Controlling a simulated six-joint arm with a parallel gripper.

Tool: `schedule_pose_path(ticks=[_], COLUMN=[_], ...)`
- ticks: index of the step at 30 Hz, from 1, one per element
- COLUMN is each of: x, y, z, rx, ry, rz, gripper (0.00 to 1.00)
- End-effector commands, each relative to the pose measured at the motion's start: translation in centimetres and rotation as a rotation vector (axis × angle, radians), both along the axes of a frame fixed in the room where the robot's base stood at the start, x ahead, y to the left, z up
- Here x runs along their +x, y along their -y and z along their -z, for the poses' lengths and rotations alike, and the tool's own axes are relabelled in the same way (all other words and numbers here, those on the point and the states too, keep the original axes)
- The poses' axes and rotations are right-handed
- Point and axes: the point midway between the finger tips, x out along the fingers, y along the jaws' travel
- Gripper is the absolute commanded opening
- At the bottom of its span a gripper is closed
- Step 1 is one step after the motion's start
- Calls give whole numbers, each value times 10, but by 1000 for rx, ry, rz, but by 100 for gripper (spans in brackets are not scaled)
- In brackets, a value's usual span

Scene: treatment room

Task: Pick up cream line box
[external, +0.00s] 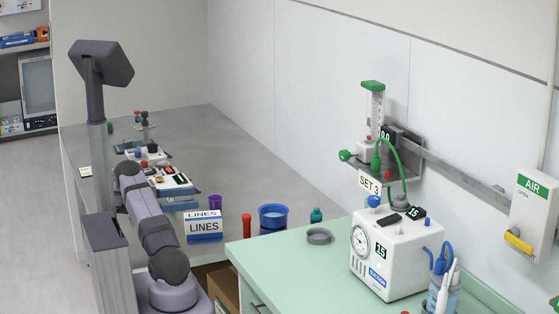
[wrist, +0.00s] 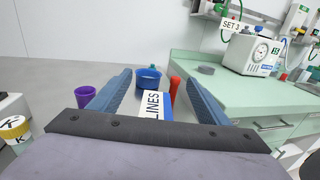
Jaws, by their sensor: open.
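The cream line box (external: 205,226) stands on the grey bench in the external view, with a pale, cream-white label face reading LINES and a blue lower band. In the wrist view the box (wrist: 154,106) shows between my fingers, its lettering running upward; its near part is hidden by my gripper's dark mount. My gripper (wrist: 156,77) is open, with two blue ridged fingers on either side of the box in the picture. No contact with the box can be seen, and its distance is hard to judge.
Beside the box stand a purple cup (external: 215,202), a red cylinder (external: 247,225) and a blue bowl (external: 273,216). A teal bottle (external: 316,215) and grey ring dish (external: 319,236) are further right. A white machine (external: 388,255) stands on the green counter (external: 290,270).

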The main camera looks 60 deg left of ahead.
Motion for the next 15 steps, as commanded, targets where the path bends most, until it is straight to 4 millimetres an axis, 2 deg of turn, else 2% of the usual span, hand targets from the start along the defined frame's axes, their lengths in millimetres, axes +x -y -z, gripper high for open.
schedule_pose_path(ticks=[1, 6, 10, 15], x=[0, 0, 0, 1], y=[0, 0, 0, 0], z=[18, 60, 76, 82], rx=[-6, -3, 1, 2], ry=[1, -1, -1, -2], rz=[0, 0, 1, 1], gripper=[70, 70, 70, 70])
